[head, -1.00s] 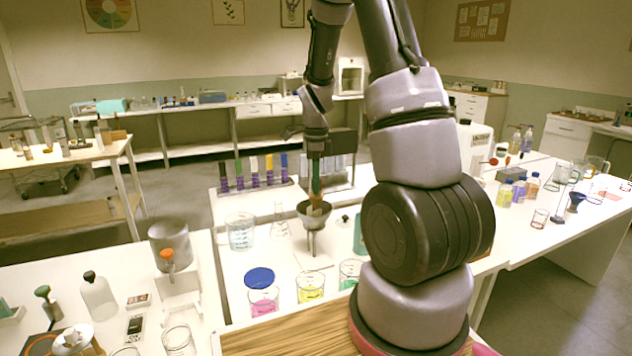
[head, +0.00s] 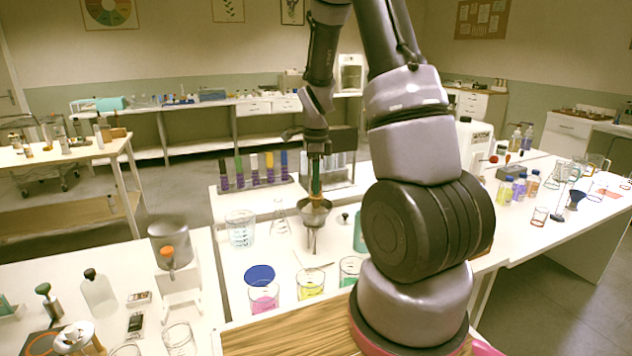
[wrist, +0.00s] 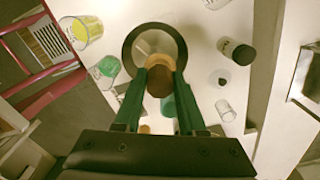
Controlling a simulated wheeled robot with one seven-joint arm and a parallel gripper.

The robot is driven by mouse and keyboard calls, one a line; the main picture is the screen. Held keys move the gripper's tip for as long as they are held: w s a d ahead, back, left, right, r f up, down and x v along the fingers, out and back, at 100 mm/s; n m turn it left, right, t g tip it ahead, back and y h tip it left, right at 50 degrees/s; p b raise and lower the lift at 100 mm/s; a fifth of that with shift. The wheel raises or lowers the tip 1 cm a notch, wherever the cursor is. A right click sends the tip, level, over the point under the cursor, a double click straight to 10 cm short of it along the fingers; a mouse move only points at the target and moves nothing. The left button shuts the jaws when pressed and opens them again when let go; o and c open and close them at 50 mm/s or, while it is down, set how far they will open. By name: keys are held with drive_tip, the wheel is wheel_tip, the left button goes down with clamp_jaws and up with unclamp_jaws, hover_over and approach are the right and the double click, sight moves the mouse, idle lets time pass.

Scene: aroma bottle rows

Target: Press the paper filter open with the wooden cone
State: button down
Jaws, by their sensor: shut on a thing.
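My gripper (wrist: 160,80) has its green fingers closed on the wooden cone (wrist: 160,84), whose brown top shows between the fingertips in the wrist view. The grey metal funnel (head: 314,208) stands upright on its stem support on the white bench; its dark round rim (wrist: 127,48) also shows in the wrist view. My fingertips are right over the funnel's mouth, and the cone's lower part is hidden. A pale patch (wrist: 150,42) inside the funnel looks like the paper filter; how far it is open, and whether the cone touches it, I cannot tell.
A large beaker (head: 240,228) and a clear flask (head: 281,218) stand left of the funnel. Pink (head: 263,298), yellow (head: 310,283) and green (head: 350,270) beakers stand in front. A test-tube rack (head: 252,180) is behind. A teal bottle (head: 360,232) is close on the right.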

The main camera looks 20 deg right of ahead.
drive_tip(key=shift+r, duration=4.55)
